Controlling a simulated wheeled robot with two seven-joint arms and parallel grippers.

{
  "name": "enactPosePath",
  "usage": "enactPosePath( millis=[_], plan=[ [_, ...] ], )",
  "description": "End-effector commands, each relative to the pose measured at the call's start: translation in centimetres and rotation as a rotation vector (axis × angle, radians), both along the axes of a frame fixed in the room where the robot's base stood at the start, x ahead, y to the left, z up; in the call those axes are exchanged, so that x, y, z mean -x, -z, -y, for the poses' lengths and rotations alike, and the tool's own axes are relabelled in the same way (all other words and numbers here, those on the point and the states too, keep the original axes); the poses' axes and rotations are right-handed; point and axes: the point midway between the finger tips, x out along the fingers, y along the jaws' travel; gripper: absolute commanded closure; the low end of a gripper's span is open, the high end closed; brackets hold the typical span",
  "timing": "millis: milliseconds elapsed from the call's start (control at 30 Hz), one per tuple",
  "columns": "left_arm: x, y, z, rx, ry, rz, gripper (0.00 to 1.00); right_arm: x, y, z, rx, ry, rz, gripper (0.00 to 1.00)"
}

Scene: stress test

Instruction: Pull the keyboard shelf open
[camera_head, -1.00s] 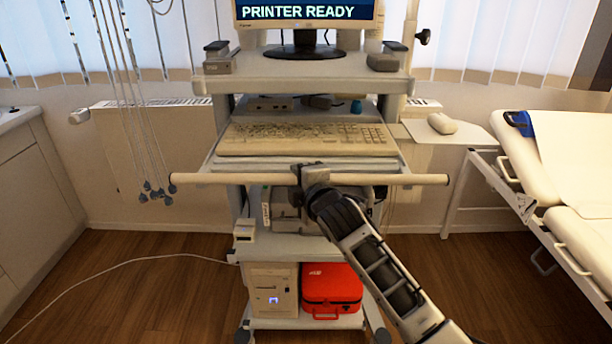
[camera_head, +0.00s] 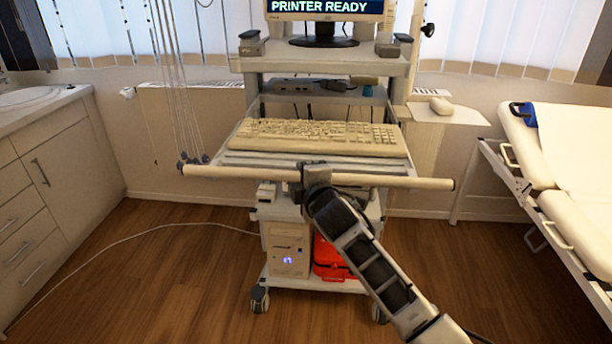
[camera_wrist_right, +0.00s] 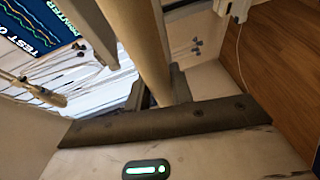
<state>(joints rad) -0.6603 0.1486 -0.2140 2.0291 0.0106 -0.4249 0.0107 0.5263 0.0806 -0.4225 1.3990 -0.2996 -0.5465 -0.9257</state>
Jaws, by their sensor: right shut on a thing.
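The keyboard shelf (camera_head: 240,160) is a pale sliding tray on the trolley, carrying a beige keyboard (camera_head: 318,134). It stands out in front of the trolley's upper shelf. A long cream handle bar (camera_head: 235,172) runs across its front. My right gripper (camera_head: 316,168) is shut on the handle bar near its middle. In the right wrist view the bar (camera_wrist_right: 140,45) passes between the fingers (camera_wrist_right: 160,92), partly hidden by the gripper body. My left gripper is not in view.
A monitor (camera_head: 325,10) stands on the trolley's top shelf (camera_head: 300,64). A white computer (camera_head: 287,250) and a red case (camera_head: 330,262) sit at the bottom. Cables (camera_head: 175,90) hang at the left. A couch (camera_head: 570,160) is right, cabinets (camera_head: 50,170) left. The wooden floor in front is clear.

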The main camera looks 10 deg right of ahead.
Motion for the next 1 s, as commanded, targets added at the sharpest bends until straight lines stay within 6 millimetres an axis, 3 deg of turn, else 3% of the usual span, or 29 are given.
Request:
enactPosePath(
  millis=[267,300,367,767,1000],
  plan=[
    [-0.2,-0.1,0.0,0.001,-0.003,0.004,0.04,-0.1,-0.1,0.1,0.000,0.003,0.001,1.00],
    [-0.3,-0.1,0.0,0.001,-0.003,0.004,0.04,-0.1,-0.1,0.1,0.000,0.003,0.001,0.72],
    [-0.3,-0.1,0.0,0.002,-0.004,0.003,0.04,-0.1,-0.1,0.1,0.000,0.003,0.001,0.56],
    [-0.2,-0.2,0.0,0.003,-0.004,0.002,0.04,0.5,-0.1,0.2,0.001,0.002,0.001,0.56],
    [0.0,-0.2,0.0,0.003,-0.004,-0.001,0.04,4.3,-0.8,0.6,0.001,0.001,0.001,0.56]
  ],
)
